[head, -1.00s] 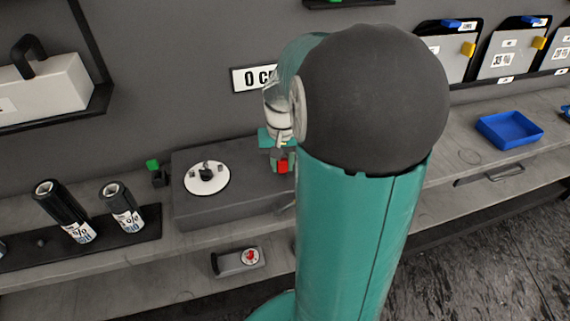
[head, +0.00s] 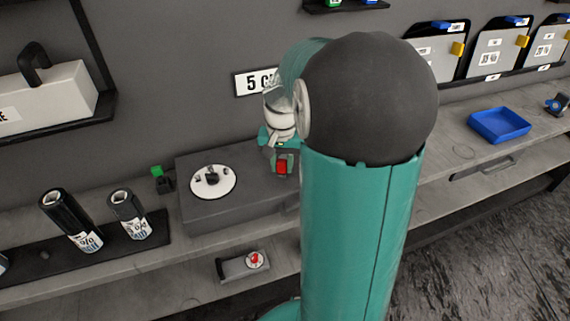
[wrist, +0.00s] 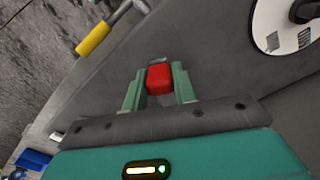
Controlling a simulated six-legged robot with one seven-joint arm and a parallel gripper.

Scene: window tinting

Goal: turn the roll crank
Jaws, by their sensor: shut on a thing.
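The red crank knob (wrist: 159,78) sits between my two green fingers in the wrist view. My gripper (wrist: 159,86) is shut on it. In the head view the red knob (head: 282,167) shows in my gripper (head: 281,160), at the right end of a dark grey box (head: 240,205) on the bench. The crank's arm is hidden. A white disc (head: 225,180) with dark fittings lies on top of the box, left of my gripper; its edge also shows in the wrist view (wrist: 268,20).
Black rolls (head: 70,220) stand on a dark tray at left. A small green-topped item (head: 157,172) is beside the box. A blue tray (head: 500,125) lies on the bench at right. A yellow-handled tool (wrist: 93,39) lies near the gripper in the wrist view.

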